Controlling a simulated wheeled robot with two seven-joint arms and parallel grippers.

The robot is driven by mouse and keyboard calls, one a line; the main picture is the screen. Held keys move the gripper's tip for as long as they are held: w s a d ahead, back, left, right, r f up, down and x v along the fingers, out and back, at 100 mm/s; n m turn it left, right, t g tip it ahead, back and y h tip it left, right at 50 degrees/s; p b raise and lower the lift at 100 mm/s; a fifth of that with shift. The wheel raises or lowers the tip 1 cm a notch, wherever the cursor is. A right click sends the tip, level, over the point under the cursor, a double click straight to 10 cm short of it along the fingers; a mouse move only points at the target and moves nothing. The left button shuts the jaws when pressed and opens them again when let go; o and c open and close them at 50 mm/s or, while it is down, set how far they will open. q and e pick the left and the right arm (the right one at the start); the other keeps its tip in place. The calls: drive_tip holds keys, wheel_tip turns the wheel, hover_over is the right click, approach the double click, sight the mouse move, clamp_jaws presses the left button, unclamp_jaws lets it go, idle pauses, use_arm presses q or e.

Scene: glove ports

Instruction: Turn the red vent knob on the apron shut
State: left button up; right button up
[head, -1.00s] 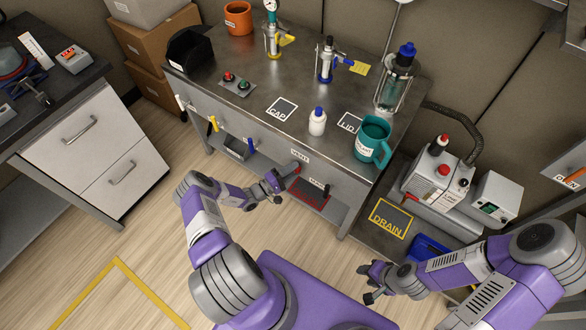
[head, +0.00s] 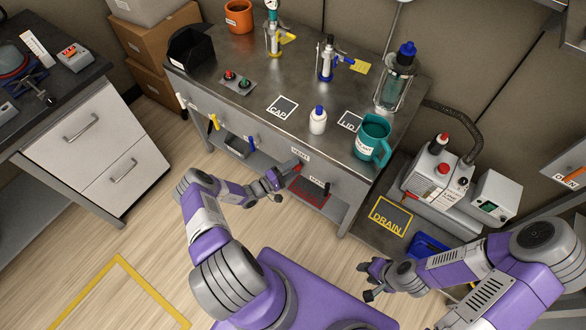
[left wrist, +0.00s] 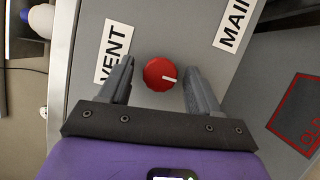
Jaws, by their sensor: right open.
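The red vent knob (left wrist: 160,74) is on the grey apron (left wrist: 185,28) beside the VENT label (left wrist: 113,52). Its white pointer line points toward the right finger in the left wrist view. My left gripper (left wrist: 160,85) is open, with one finger on each side of the knob and a gap showing on both sides. In the head view my left gripper (head: 279,184) is at the apron's front, and the knob (head: 297,168) shows only as a small red spot by it. My right gripper (head: 368,281) is open and empty, low at the right, away from the bench.
The MAIN label (left wrist: 234,22) is on the apron right of the knob. A black handle (head: 326,190) is on the apron to the right. A teal mug (head: 372,140) and a white bottle (head: 318,120) stand on the bench above. Floor left of my left arm is clear.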

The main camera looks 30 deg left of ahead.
use_arm(q)
drive_tip(key=p+v, duration=0.1)
drive_tip(key=v, duration=0.6)
drive_tip(key=shift+s, duration=0.3)
idle(0.3)
drive_tip(key=s+d+m+g+h, duration=0.2)
drive_tip(key=s+d+m+g, duration=0.15)
drive_tip(key=d+g, duration=0.6)
drive_tip(key=s+d+m+g+h, duration=0.1)
drive_tip(key=s+d+m+g, duration=0.35)
drive_tip(key=d, duration=0.75)
drive_tip(key=s+d+r+m+g+y, duration=0.2)
drive_tip(key=s+r+m+y, duration=0.1)
drive_tip(key=s+r+y, duration=0.3)
drive_tip(key=shift+s+d+r+y, duration=0.2)
drive_tip(key=shift+s+r+y, duration=0.15)
drive_tip(key=shift+s+y, duration=0.45)
